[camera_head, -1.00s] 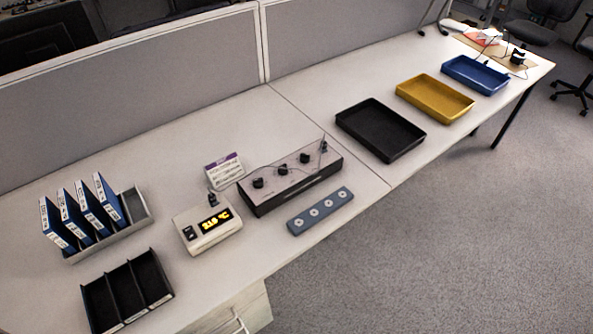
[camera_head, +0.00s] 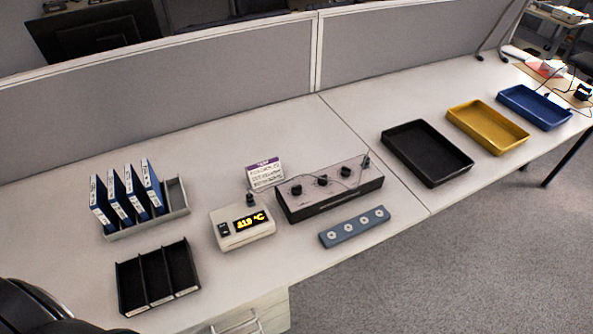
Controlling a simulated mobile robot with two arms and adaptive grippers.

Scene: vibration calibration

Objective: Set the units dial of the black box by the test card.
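The black box (camera_head: 330,202) stands on the desk with a grey top panel that carries several black knobs. One knob (camera_head: 296,190) is at the left of the panel, one (camera_head: 322,180) near the middle and one (camera_head: 345,171) further right. Which of them is the units dial cannot be read. The test card (camera_head: 264,173), white with a purple header, stands upright behind the box's left end; its writing is too small to read surely. Neither gripper is in view.
A cream meter (camera_head: 241,229) with a lit yellow display sits left of the box, wired to it. A blue-grey strip (camera_head: 354,227) lies in front. Blue binders (camera_head: 146,188) and a black divided tray (camera_head: 129,287) are left; black (camera_head: 427,152), yellow (camera_head: 487,126) and blue (camera_head: 533,106) trays are right.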

